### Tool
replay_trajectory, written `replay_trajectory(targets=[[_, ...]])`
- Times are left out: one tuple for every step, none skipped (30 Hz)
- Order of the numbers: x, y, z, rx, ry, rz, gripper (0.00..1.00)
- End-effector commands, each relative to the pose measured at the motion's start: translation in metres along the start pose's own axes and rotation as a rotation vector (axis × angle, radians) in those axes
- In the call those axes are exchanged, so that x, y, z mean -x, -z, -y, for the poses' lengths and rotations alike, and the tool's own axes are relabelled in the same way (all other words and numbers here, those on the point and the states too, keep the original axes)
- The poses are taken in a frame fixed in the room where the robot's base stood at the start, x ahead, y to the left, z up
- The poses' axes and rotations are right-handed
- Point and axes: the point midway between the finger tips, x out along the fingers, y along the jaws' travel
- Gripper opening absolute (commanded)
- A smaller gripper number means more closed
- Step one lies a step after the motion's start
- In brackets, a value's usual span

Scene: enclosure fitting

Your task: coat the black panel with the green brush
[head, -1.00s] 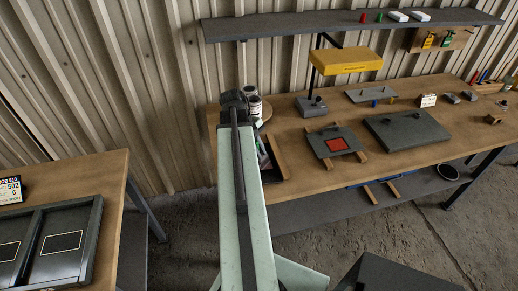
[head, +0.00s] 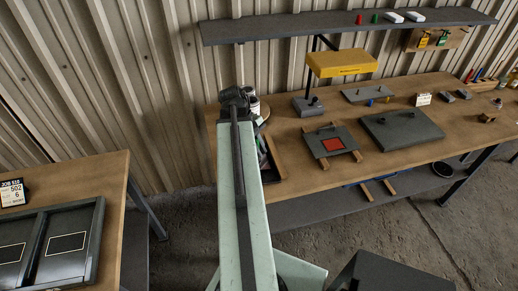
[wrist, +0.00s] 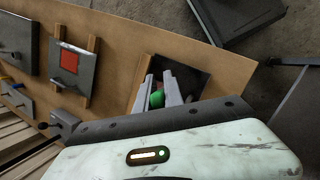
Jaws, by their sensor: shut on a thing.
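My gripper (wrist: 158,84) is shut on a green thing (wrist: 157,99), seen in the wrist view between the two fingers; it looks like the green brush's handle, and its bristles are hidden. The fingers are over or in a dark, wood-edged tray (wrist: 193,78) on the long bench; the gap below cannot be judged. In the head view my arm mostly hides the gripper. Two black panels with thin pale outlines, one on the right (head: 66,244) and one on the left (head: 12,254), lie in a dark frame on the left table. Which is the task's panel is unclear.
On the long bench, a grey plate with a red square (head: 333,144) lies on wooden strips, beside a large grey slab (head: 402,129). A yellow-headed lamp (head: 342,63) stands behind. A job card (head: 12,193) stands by the frame. Floor separates the tables.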

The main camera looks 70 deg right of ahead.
Motion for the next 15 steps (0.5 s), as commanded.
replay_trajectory(targets=[[0.011,-0.004,-0.004,0.000,0.000,0.000,0.00],[0.014,-0.006,-0.005,0.000,0.000,0.000,0.00],[0.018,-0.007,-0.006,0.000,0.000,0.000,0.00],[0.021,-0.009,-0.007,0.000,0.000,0.000,0.00],[0.023,-0.010,-0.009,0.000,0.000,0.000,0.00],[0.025,-0.011,-0.009,0.000,0.000,0.000,0.00],[0.025,-0.011,-0.010,0.000,0.000,0.000,0.00],[0.025,-0.011,-0.010,0.000,0.000,0.000,0.00],[0.024,-0.011,-0.010,0.000,0.000,0.000,0.00],[0.023,-0.010,-0.009,0.000,0.000,0.000,0.00],[0.023,-0.010,-0.009,0.000,0.000,0.000,0.00],[0.022,-0.010,-0.009,0.000,0.000,0.000,0.00],[0.022,-0.010,-0.009,0.000,0.000,0.000,0.00],[0.022,-0.010,-0.009,0.000,0.000,0.000,0.00],[0.023,-0.010,-0.009,0.000,0.000,0.000,0.00]])
